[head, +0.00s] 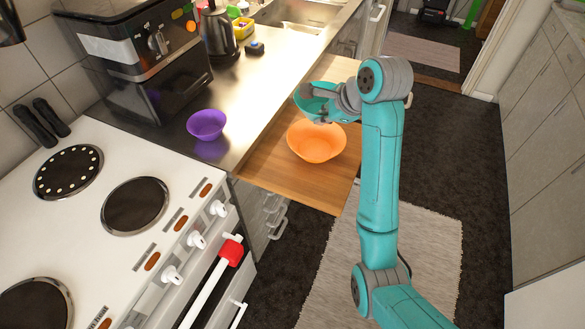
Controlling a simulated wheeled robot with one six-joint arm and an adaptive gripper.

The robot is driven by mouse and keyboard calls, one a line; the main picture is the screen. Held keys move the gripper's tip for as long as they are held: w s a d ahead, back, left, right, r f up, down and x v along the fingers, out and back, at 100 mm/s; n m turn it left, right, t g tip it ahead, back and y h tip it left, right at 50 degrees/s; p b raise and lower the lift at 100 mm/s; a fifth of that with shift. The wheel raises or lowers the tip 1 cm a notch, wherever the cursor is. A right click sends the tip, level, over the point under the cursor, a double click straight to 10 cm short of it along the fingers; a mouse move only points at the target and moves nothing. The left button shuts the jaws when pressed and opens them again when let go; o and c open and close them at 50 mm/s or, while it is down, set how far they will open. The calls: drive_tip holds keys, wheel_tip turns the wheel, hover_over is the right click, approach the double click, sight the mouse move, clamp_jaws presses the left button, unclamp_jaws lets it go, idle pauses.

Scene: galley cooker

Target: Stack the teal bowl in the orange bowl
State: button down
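The orange bowl (316,145) stands upright on the wooden board (285,183), its inside facing up. The teal bowl (308,103) is above and behind the orange bowl's far rim in the head view. My gripper (335,104) is at the teal bowl's right side and appears shut on its rim, with the bowl tilted a little. The fingertips are small and partly hidden, and the gap between the two bowls is hard to judge.
A purple bowl (206,124) stands on the steel counter left of the board. A white cooker (100,215) with dark hotplates is at the lower left. The board's front is clear.

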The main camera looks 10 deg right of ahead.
hover_over(316, 160)
drive_tip(key=f, duration=0.3)
drive_tip(key=w+f, duration=0.1)
drive_tip(key=f, duration=0.1)
drive_tip(key=shift+f, duration=0.35)
drive_tip(key=shift+s+d+f, duration=0.1)
drive_tip(key=shift+d+f, duration=0.05)
drive_tip(key=shift+f, duration=2.05)
drive_tip(key=shift+f, duration=0.35)
drive_tip(key=shift+f, duration=0.25)
drive_tip(key=c, duration=1.6)
unclamp_jaws()
